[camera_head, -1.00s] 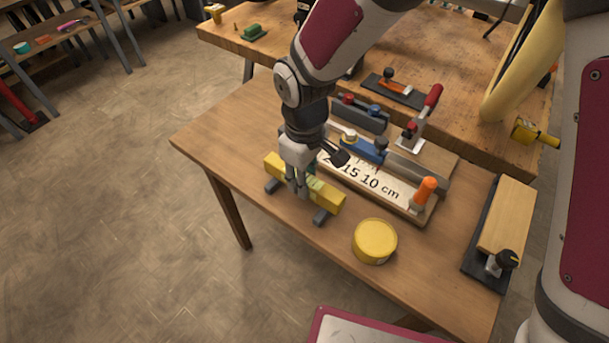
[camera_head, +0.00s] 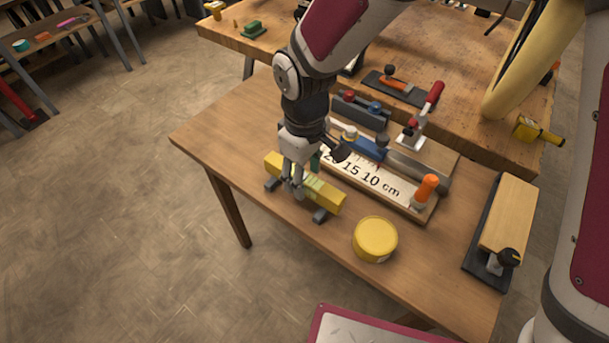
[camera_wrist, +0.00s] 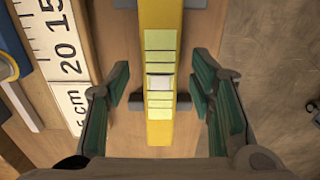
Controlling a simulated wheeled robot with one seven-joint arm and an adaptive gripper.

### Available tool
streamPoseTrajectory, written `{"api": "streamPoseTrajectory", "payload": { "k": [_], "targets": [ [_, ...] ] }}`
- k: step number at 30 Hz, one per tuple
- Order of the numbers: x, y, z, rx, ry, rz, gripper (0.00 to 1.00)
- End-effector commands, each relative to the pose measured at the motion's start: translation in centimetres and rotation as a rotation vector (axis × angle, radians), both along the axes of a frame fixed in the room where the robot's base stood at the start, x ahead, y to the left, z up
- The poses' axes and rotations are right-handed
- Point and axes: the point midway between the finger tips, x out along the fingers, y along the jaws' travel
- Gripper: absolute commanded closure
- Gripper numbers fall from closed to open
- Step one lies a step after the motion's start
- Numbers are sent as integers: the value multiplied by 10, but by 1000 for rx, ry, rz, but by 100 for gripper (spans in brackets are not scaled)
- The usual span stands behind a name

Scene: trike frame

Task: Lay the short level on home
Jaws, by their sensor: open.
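The short level is a yellow bar (camera_head: 328,198) with pale green window strips. It lies across two dark grey supports (camera_head: 320,216) near the front left edge of the wooden table. My gripper (camera_head: 293,190) points down over the level, left of its middle. In the wrist view the level (camera_wrist: 160,50) runs between the two green-padded fingers of my gripper (camera_wrist: 163,95), with a gap on each side. The gripper is open and holds nothing. No place marked "home" can be read in these views.
Behind the level lies a board with a white scale (camera_head: 362,182), a blue-and-grey bar and an orange-handled part (camera_head: 427,187). A yellow round tin (camera_head: 375,239) stands to the right, near the front edge. A wood block on a black base (camera_head: 507,215) is at the right.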

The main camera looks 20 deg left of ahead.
Motion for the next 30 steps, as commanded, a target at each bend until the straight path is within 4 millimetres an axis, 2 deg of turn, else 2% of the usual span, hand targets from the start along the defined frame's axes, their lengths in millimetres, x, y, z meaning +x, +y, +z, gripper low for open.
{"api": "streamPoseTrajectory", "payload": {
  "k": [9,15,21,30],
  "targets": [
    [1,1,65,4,-4,-1,50],
    [1,1,94,2,-3,0,50],
    [0,0,106,1,0,0,50],
    [0,0,107,1,0,0,50]
  ]
}}
